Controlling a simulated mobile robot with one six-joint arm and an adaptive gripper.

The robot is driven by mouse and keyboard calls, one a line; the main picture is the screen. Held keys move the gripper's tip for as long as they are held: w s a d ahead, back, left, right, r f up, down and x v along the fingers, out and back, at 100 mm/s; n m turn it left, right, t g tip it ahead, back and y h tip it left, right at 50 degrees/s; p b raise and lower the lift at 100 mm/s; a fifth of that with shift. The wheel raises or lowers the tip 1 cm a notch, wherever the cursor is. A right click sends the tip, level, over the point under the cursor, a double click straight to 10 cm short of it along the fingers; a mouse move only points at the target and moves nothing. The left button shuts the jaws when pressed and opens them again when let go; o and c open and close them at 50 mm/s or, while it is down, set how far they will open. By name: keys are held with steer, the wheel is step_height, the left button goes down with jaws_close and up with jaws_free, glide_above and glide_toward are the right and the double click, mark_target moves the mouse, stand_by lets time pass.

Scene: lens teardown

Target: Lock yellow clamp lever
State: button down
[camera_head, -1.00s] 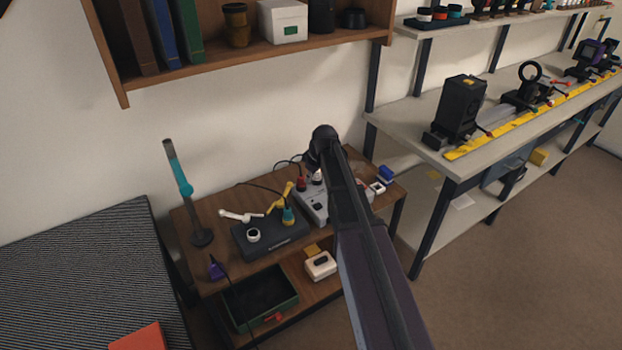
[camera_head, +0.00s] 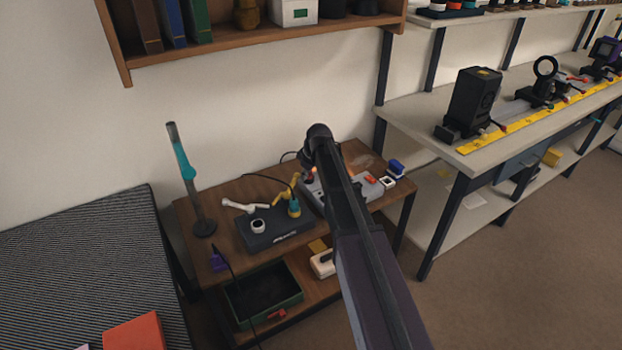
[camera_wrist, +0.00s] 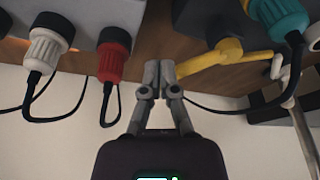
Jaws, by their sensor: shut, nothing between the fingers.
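The yellow clamp lever (camera_head: 287,190) stands up at an angle on the back of a dark box (camera_head: 277,238) on the wooden table. In the wrist view the yellow lever (camera_wrist: 212,60) extends from its round hub, and its tip is right beside my fingertips. My gripper (camera_wrist: 159,78) is shut and empty; I cannot tell whether it touches the lever. In the head view my arm hides the fingers. A white lever (camera_head: 243,206) sits on the same box, left of the yellow one.
A red plug (camera_wrist: 113,55) and a white plug (camera_wrist: 45,52) with hanging cables are left of my fingers in the wrist view. A grey box (camera_head: 365,191) is right of the dark box. A teal-banded post (camera_head: 182,170) stands at the table's left.

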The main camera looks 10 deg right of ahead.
steer(key=shift+w+a, duration=0.15)
steer(key=shift+a, duration=0.1)
stand_by(0.3)
